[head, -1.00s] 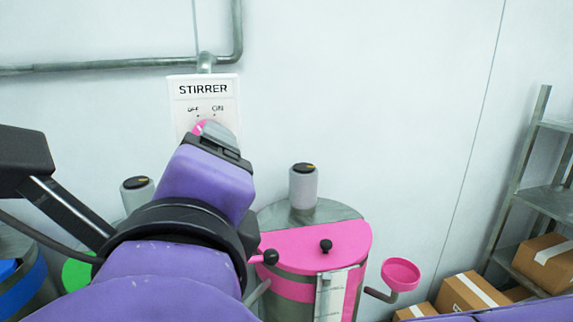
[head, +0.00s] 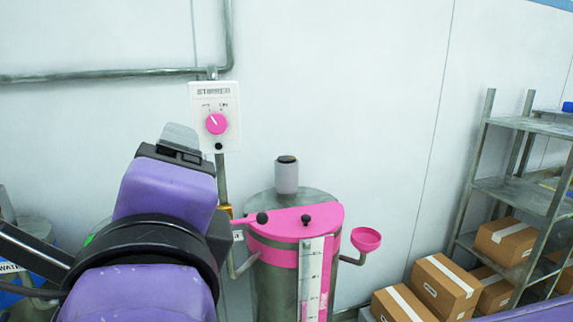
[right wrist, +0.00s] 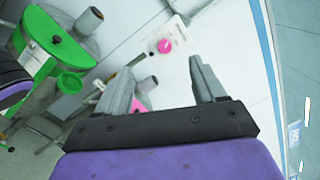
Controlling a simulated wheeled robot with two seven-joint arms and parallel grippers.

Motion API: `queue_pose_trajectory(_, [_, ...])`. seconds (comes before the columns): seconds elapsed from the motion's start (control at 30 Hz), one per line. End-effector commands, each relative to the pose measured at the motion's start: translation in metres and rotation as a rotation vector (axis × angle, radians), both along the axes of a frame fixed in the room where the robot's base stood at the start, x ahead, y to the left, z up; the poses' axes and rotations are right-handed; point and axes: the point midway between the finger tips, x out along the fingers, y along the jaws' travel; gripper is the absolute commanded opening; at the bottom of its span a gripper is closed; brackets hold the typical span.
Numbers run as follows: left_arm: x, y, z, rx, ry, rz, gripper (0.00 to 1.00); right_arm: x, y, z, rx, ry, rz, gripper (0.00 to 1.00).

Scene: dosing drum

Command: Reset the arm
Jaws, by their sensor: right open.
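The stirrer panel (head: 228,92) is a white plate on the wall with a pink knob (head: 216,124); the knob's white mark points up and left. The knob also shows in the right wrist view (right wrist: 164,46), beyond the fingers. My right gripper (head: 180,133), on a purple arm, is below and left of the knob, clear of it. In the right wrist view its two grey fingers (right wrist: 156,68) are spread apart with nothing between them. My left gripper is not in view.
A steel drum with a pink lid (head: 320,216), a level gauge (head: 314,280) and a pink funnel (head: 366,239) stands right of my arm. A green-lidded drum (right wrist: 52,45) is at left in the wrist view. Shelving (head: 515,185) and boxes (head: 445,282) stand at right.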

Motion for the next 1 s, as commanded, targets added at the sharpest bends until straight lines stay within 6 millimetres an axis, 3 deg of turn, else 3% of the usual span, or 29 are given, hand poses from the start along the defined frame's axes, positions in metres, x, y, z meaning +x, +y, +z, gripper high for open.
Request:
queue_pose_trajectory(0.33, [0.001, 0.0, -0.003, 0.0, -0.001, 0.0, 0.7, 0.059, -0.013, -0.063, -0.251, -0.073, -0.046, 0.7])
queue_pose_trajectory(0.47, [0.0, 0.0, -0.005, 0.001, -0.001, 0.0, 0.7, 0.088, -0.025, -0.104, -0.363, -0.062, -0.065, 0.7])
queue_pose_trajectory(0.57, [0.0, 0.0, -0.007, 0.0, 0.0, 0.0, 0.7, 0.111, -0.039, -0.148, -0.464, -0.037, -0.078, 0.7])
queue_pose_trajectory(0.67, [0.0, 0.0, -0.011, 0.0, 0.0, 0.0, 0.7, 0.134, -0.059, -0.205, -0.588, 0.005, -0.081, 0.7])
queue_pose_trajectory(0.77, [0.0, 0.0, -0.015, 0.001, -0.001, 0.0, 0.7, 0.151, -0.088, -0.283, -0.742, 0.076, -0.068, 0.7])
queue_pose_trajectory(0.8, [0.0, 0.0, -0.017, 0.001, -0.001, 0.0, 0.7, 0.155, -0.103, -0.317, -0.808, 0.112, -0.055, 0.7])
queue_pose_trajectory(0.9, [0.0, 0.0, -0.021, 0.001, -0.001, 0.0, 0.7, 0.153, -0.142, -0.4, -0.965, 0.207, -0.015, 0.7])
queue_pose_trajectory(1.0, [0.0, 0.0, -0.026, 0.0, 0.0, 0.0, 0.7, 0.135, -0.185, -0.48, -1.11, 0.316, 0.042, 0.7])
